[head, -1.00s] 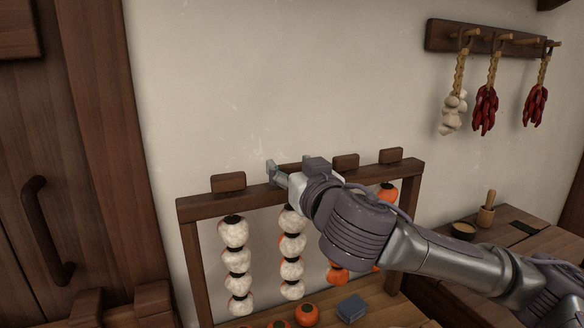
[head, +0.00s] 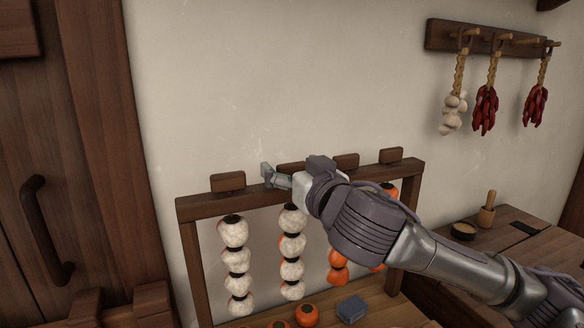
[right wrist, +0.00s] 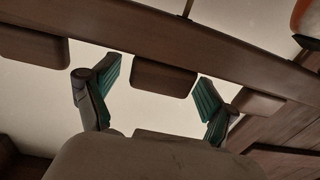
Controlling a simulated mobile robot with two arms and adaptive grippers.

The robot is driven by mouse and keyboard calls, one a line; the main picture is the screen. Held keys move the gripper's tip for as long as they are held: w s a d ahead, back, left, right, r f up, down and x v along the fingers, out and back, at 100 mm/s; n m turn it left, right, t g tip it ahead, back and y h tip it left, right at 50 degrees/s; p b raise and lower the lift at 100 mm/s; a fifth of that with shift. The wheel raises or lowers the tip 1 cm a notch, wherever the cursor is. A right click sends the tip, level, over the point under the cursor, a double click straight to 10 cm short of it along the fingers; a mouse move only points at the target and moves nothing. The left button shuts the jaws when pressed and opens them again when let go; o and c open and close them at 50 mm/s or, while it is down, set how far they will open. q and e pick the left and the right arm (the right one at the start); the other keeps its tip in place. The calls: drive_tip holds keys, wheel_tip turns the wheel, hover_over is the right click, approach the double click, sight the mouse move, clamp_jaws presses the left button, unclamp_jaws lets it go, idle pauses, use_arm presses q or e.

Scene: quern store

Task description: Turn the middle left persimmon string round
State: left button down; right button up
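The middle left persimmon string (head: 292,246) hangs from the wooden rack (head: 188,210), white-frosted on the side facing me. Its wooden block (head: 288,167) sits on top of the rail, partly hidden by my right gripper (head: 270,176). In the right wrist view, my right gripper (right wrist: 160,72) is open, its green-padded fingers on either side of a block (right wrist: 163,80), with a gap at each side. The leftmost string (head: 235,262) is also white in front. The two strings at right show orange (head: 338,266) and are partly hidden by my arm. My left gripper is out of view.
Loose persimmons (head: 307,315) and a blue-grey block (head: 351,309) lie below the rack. Neighbouring rail blocks (head: 228,182) stand close on both sides. Garlic and chilli strings (head: 486,108) hang on the wall at right.

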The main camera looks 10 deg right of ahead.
drive_tip(key=v, duration=0.7)
drive_tip(key=shift+s, duration=0.25)
idle(0.3)
